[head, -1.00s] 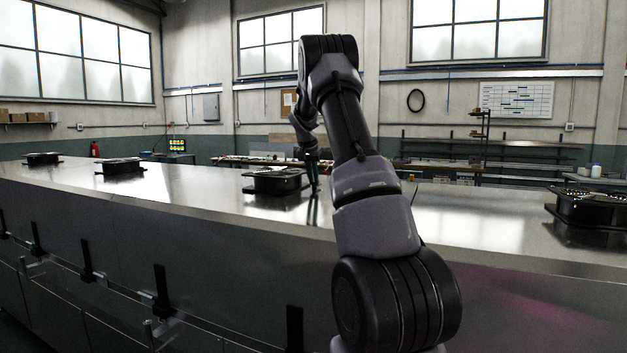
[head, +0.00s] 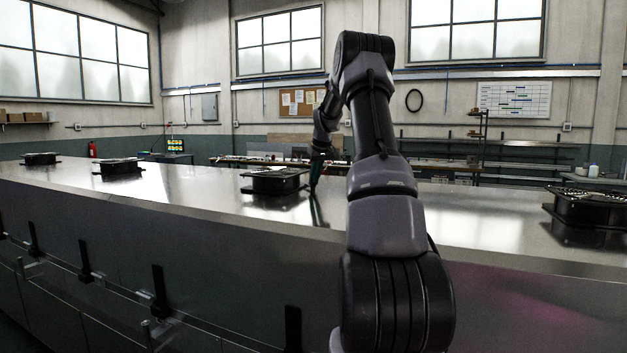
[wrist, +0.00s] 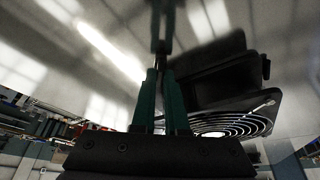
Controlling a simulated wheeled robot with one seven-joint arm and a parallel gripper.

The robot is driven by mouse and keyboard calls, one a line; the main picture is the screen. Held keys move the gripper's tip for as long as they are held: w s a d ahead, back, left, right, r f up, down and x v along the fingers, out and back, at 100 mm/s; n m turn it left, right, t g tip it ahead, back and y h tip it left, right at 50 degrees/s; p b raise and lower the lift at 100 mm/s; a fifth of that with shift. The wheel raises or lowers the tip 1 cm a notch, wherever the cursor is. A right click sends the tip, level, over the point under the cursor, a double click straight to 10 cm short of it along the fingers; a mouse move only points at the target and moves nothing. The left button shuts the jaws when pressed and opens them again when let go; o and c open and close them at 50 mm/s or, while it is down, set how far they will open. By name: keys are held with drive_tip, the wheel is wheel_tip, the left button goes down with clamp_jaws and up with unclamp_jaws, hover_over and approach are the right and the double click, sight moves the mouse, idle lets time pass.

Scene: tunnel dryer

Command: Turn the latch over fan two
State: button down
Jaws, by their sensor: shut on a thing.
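My gripper (head: 313,189) is at the shiny top of the long metal dryer (head: 200,187), just right of a black square fan (head: 274,182). In the wrist view, its two teal fingers (wrist: 160,77) are close together around something thin and dark between them. I take this to be the latch, but the fingers hide most of it and its angle cannot be made out. The fan's round grille and black housing (wrist: 222,75) lie beside the fingers on the right of the wrist view. No fan number is readable.
Other fans stand on the dryer top, two to the left (head: 118,166) (head: 40,158) and one at the right (head: 590,205). Black handles (head: 160,292) line the dryer's front. The metal top between fans is clear. A workbench (head: 250,162) is behind.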

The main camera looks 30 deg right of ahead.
drive_tip(key=n, duration=0.1)
drive_tip(key=n+y, duration=0.1)
drive_tip(key=n, duration=0.2)
drive_tip(key=shift+d+y, duration=0.3)
drive_tip(key=shift+y, duration=0.1)
drive_tip(key=shift+w+n+g+y, duration=0.1)
drive_tip(key=shift+n+g+y, duration=0.4)
drive_tip(key=shift+n, duration=1.3)
drive_tip(key=shift+d, duration=0.1)
drive_tip(key=c, duration=0.9)
unclamp_jaws()
drive_tip(key=shift+c, duration=0.2)
drive_tip(key=v, duration=1)
drive_tip(key=shift+r, duration=0.4)
drive_tip(key=shift+d, duration=0.1)
